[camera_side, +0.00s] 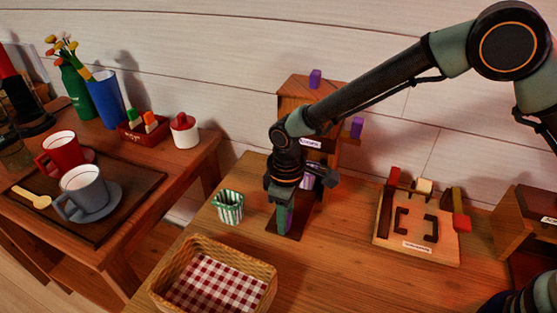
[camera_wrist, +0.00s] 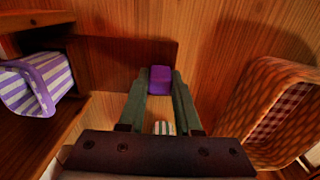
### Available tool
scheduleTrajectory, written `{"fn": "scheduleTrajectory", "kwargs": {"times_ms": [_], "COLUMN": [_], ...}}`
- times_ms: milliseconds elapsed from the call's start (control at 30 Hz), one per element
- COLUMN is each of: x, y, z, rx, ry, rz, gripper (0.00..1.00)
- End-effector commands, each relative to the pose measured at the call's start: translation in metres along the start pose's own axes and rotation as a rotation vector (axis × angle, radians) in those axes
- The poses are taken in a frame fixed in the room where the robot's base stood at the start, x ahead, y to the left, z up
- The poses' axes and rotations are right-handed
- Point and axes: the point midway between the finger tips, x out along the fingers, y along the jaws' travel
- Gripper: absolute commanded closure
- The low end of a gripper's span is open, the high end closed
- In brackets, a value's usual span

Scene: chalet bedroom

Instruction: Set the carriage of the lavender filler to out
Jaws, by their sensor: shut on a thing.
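The lavender filler (camera_side: 293,92) is a wooden stand with purple knobs, behind my gripper in the side view. Its dark base plate (camera_side: 283,230) shows below my gripper. My gripper (camera_side: 284,222) points down and is shut on a purple block (camera_wrist: 160,80), which sits between the fingertips in the wrist view (camera_wrist: 159,85). The block looks like the carriage's handle, but its joint to the filler is hidden. A purple-and-white striped cup (camera_wrist: 36,86) is in the filler, at the left of the wrist view. My arm hides much of the filler in the side view.
A green-and-white striped cup (camera_side: 229,207) stands left of my gripper. A wicker basket (camera_side: 256,278) with a checked cloth is in front. A wooden board with dark brackets (camera_side: 415,245) lies to the right. A side table (camera_side: 150,190) with mugs is at left.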

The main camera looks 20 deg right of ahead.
Motion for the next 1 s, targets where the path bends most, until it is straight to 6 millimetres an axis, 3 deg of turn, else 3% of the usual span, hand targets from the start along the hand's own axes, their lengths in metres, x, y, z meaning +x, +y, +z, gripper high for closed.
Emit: {"fn": "scheduleTrajectory", "kwargs": {"times_ms": [100,300,667,700,767,1000], "x": [-0.002,-0.002,-0.002,-0.002,-0.002,-0.001], "y": [-0.034,-0.068,-0.075,-0.075,-0.075,-0.074], "z": [-0.001,-0.001,-0.001,-0.001,-0.001,-0.001], "rx": [-0.007,-0.004,-0.004,-0.004,-0.004,-0.002], "ry": [0.002,0.005,0.005,0.005,0.005,0.003], "rz": [0.000,0.001,0.001,0.001,0.001,0.000], "gripper": [1.00,1.00,1.00,0.56,0.38,0.38]}}
